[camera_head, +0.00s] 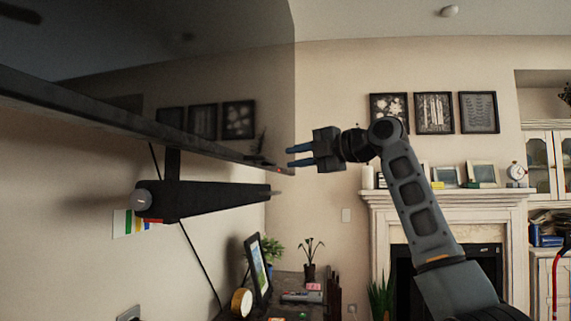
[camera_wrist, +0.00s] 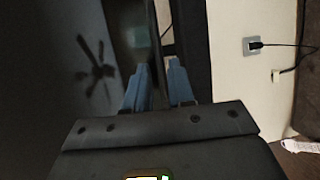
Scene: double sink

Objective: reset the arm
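My gripper (camera_head: 290,156) is raised in the middle of the head view, with its two blue fingers pointing left. The fingers are apart and nothing shows held between them. The fingertips are close to the lower right corner of a large dark television (camera_head: 215,75); I cannot tell whether they touch it. In the wrist view my gripper (camera_wrist: 158,62) also has its fingers apart. The television's edge shows beyond and between them there, with its dark screen on the left.
A black wall bracket (camera_head: 205,200) is under the television. Below is a desk with a tablet (camera_head: 258,265), potted plants and small items. A fireplace mantel (camera_head: 450,200) with frames stands behind my arm. A wall outlet (camera_wrist: 252,46) with a plug shows in the wrist view.

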